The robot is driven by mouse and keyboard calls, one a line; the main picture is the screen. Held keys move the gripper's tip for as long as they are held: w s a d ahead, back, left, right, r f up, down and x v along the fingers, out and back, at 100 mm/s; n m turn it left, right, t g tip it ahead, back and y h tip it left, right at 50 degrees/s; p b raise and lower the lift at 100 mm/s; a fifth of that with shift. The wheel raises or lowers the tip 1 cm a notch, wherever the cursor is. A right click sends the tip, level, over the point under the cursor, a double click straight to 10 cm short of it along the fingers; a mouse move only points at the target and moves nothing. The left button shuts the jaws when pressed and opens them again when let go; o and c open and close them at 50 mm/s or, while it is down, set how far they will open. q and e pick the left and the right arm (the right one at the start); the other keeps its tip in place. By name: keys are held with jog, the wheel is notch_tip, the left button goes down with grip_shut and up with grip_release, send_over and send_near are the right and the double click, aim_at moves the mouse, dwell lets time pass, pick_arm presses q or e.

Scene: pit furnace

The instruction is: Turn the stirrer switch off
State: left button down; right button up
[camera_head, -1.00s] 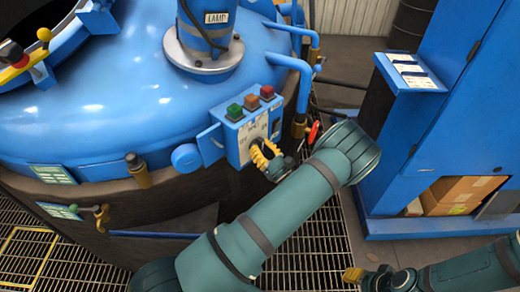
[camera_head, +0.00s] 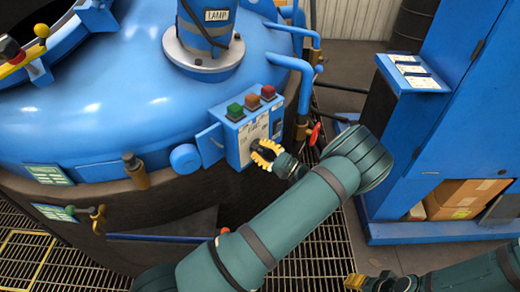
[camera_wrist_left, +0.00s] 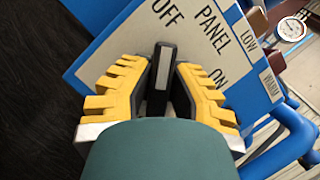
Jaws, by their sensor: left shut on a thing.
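The control panel (camera_head: 245,137) is a blue box with a pale label plate on the side of the blue vessel. In the left wrist view, the plate (camera_wrist_left: 185,57) reads OFF, PANEL and ON. A black switch handle (camera_wrist_left: 162,75) stands out from it between my left gripper's yellow toothed fingers. My left gripper (camera_head: 264,154) is shut on this handle; it also shows in the left wrist view (camera_wrist_left: 160,90). The handle's far end lies near OFF, with ON to the right. The word stirrer is not readable. My right gripper (camera_head: 356,281) is at the bottom right, apart from the panel.
Green, orange and red buttons (camera_head: 252,102) top the panel. Blue pipes (camera_head: 305,85) and a red-handled valve (camera_head: 314,134) stand right of it. A blue cabinet (camera_head: 440,110) is at right, with boxes (camera_head: 462,198) low inside. Grating (camera_head: 315,240) covers the floor.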

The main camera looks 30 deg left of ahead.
pick_arm(q)
jog(key=shift+n, duration=0.6)
jog(key=c, duration=0.9)
grip_release()
jog(key=shift+a, duration=0.1)
jog(key=v, duration=1.2)
jog(key=shift+r, duration=0.15)
jog(key=shift+w, duration=0.1)
